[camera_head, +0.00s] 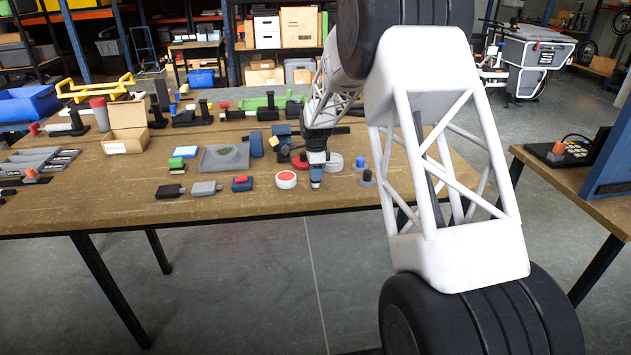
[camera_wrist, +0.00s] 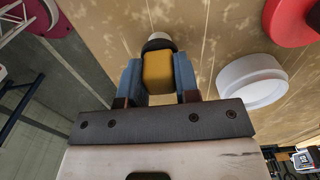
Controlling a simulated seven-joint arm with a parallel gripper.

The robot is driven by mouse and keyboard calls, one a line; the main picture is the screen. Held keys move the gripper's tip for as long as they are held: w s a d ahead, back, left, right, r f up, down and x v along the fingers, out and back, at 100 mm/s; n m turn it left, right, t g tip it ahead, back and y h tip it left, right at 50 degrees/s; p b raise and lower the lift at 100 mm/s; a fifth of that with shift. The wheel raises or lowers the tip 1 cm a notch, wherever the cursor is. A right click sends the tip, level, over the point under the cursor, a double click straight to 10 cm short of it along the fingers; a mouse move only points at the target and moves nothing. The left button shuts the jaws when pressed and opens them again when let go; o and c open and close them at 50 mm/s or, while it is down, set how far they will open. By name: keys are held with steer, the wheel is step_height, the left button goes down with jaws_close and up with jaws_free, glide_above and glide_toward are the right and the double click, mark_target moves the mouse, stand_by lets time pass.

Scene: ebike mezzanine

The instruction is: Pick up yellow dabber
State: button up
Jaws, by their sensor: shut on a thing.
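The yellow dabber (camera_wrist: 158,72) shows in the wrist view, with a yellow body, a dark collar and a pale round end pointing away from the wrist. My gripper (camera_wrist: 157,82) is shut on it, with one blue finger on each side of the yellow body. In the head view my gripper (camera_head: 316,178) points down at the front part of the wooden table (camera_head: 240,203). The dabber cannot be made out clearly in the head view. I cannot tell whether its end touches the table.
A white tub with a red top (camera_head: 286,180) stands just left of my gripper. A grey tray (camera_head: 223,158) and small blocks lie further left. The table's front edge is close.

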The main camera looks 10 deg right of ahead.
steer(key=shift+r, duration=0.15)
steer(key=shift+r, duration=0.55)
steer(key=shift+s+r, duration=0.15)
steer(key=shift+r, duration=0.45)
steer(key=shift+s+r, duration=0.15)
steer(key=shift+r, duration=0.4)
steer(key=s+r, duration=0.1)
steer(key=s, duration=1.4)
steer(key=shift+s+d+r, duration=0.15)
steer(key=shift+s+d, duration=0.05)
steer(key=shift+d, duration=0.15)
steer(key=shift+o, duration=0.6)
steer(key=shift+c, duration=0.6)
